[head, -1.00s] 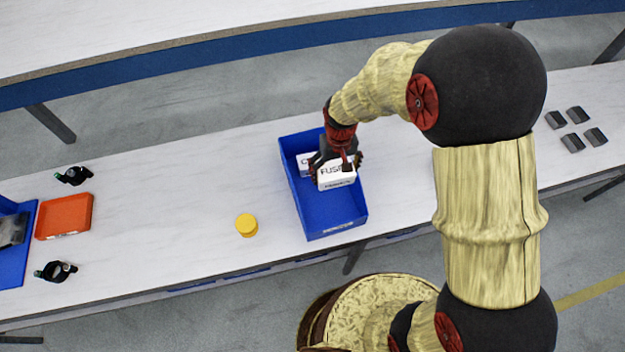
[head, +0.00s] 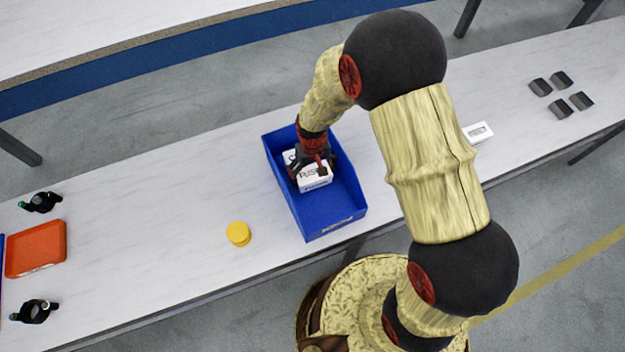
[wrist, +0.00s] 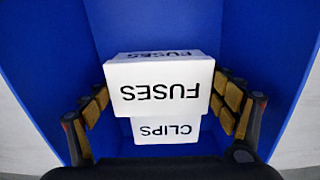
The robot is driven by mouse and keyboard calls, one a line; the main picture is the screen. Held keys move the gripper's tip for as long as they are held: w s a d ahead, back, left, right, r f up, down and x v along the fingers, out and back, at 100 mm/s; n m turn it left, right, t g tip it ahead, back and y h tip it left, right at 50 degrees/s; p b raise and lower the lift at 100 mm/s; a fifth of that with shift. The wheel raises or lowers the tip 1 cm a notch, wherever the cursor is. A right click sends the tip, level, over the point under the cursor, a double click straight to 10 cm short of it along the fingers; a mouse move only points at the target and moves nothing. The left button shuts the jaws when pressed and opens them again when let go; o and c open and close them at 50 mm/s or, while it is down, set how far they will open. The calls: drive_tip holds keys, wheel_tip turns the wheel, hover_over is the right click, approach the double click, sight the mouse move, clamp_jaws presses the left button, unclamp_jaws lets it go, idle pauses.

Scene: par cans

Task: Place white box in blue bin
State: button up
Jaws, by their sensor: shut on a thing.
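The blue bin (head: 335,210) stands on the white table in the head view. My gripper (head: 313,172) is inside the bin's outline, shut on a white box labelled FUSES (head: 315,180). In the wrist view the FUSES box (wrist: 160,90) is between the finger pads. A second white box, labelled CLIPS (wrist: 165,130), lies in the bin beneath or behind it; part of it shows in the head view (head: 289,156). I cannot tell whether the FUSES box touches it. Another white box (head: 478,132) lies on the table right of my arm.
A yellow round thing (head: 238,234) stands left of the bin. An orange tray (head: 36,248) and two dark items (head: 40,202) are at the far left. Several dark grey blocks (head: 561,80) are at the right. The table between the tray and the yellow thing is clear.

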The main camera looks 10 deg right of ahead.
sight(313, 179)
drive_tip(key=shift+f+b, duration=0.45)
drive_tip(key=shift+f, duration=1.3)
drive_tip(key=shift+f, duration=0.2)
drive_tip(key=o, duration=1.1)
drive_tip(key=shift+o, duration=0.3)
drive_tip(key=shift+r, duration=0.1)
